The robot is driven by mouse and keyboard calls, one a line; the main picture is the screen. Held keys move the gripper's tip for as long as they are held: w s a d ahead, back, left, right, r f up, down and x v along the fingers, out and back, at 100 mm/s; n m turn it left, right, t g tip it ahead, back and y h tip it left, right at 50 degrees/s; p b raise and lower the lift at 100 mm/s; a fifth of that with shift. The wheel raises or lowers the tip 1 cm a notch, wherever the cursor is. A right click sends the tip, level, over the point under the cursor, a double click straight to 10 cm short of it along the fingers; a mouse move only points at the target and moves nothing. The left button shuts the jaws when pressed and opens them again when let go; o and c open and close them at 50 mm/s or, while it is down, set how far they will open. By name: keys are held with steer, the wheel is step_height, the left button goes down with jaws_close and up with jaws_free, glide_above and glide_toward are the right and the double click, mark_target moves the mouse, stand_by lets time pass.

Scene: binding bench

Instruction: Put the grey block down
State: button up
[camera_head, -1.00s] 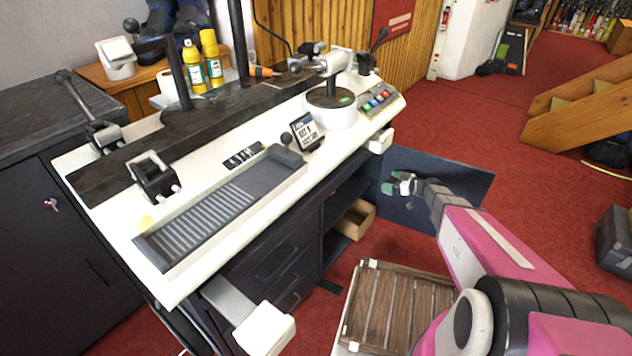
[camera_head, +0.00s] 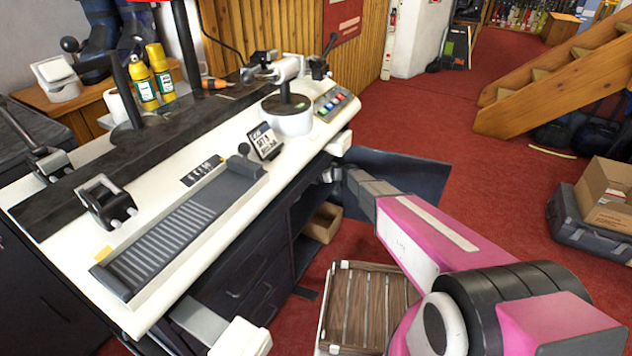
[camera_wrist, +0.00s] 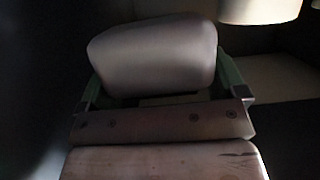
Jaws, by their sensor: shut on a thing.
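The grey block (camera_wrist: 155,55) fills the upper middle of the wrist view, a smooth, rounded-edged piece between the two green fingers. My gripper (camera_wrist: 158,82) is shut on it, with one finger at each side. In the head view my gripper (camera_head: 330,174) is at the open front of the bench's cabinet, below the white worktop edge and beside the dark open door. The block cannot be made out there. I cannot tell from the dark wrist view whether the block touches anything beneath it.
The open cabinet door (camera_head: 400,180) stands right of my gripper. A cardboard box (camera_head: 323,222) sits low inside the cabinet. A pale end piece (camera_head: 340,144) juts from the worktop just above my gripper.

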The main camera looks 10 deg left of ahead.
steer(key=shift+w+a+f, duration=0.1)
steer(key=shift+a+f, duration=0.05)
steer(key=shift+f, duration=1.15)
steer(key=shift+a+f, duration=0.1)
steer(key=shift+f, duration=1.2)
steer(key=o, duration=0.7)
steer(key=s+d+r+m+g+h, duration=0.1)
steer(key=s+d+r+m+h, duration=0.3)
steer(key=s+d, duration=0.6)
steer(key=s+d+r+m+g+h, duration=0.2)
steer(key=s+d+r+m+h, duration=0.3)
steer(key=s+d+r, duration=0.4)
steer(key=s+d+r+m+g+h, duration=0.1)
steer(key=s+d+r+m+h, duration=0.3)
steer(key=s+d, duration=0.9)
steer(key=d+r+m, duration=0.1)
steer(key=d+r, duration=0.1)
steer(key=d, duration=0.4)
steer(key=shift+d+r+g+h, duration=0.2)
steer(key=shift+d+g+h, duration=0.1)
steer(key=shift+g+h, duration=0.1)
